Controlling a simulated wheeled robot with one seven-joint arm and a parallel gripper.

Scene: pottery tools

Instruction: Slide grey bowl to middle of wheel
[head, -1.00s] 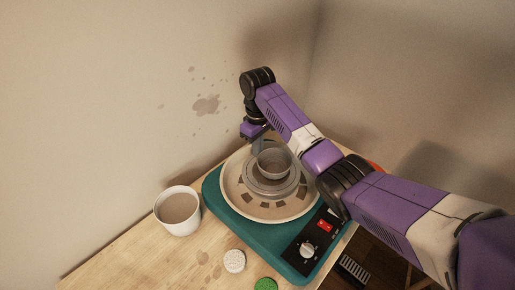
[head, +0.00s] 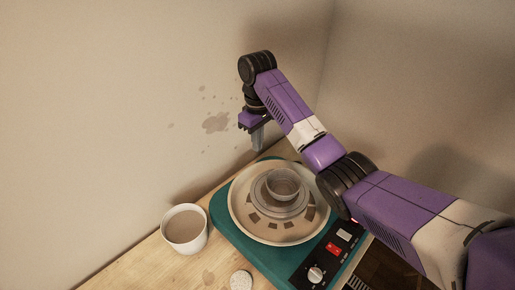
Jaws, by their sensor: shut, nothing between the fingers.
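The grey bowl (head: 283,184) sits upright on the round grey wheel head (head: 281,211). It looks near the middle of the wheel, slightly toward the back; the exact offset is hard to judge. A pale splash pan (head: 246,219) with dark marks surrounds the wheel on the teal base (head: 228,231). My gripper (head: 258,140) is shut and empty. It points down above and behind the wheel, up and left of the bowl in the picture, and is apart from it.
A white cup (head: 185,229) of brownish liquid stands left of the base on the wooden table (head: 143,262). A round white item (head: 241,280) lies at the front. The control panel (head: 325,259) has a knob and a red switch. Walls close off the back.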

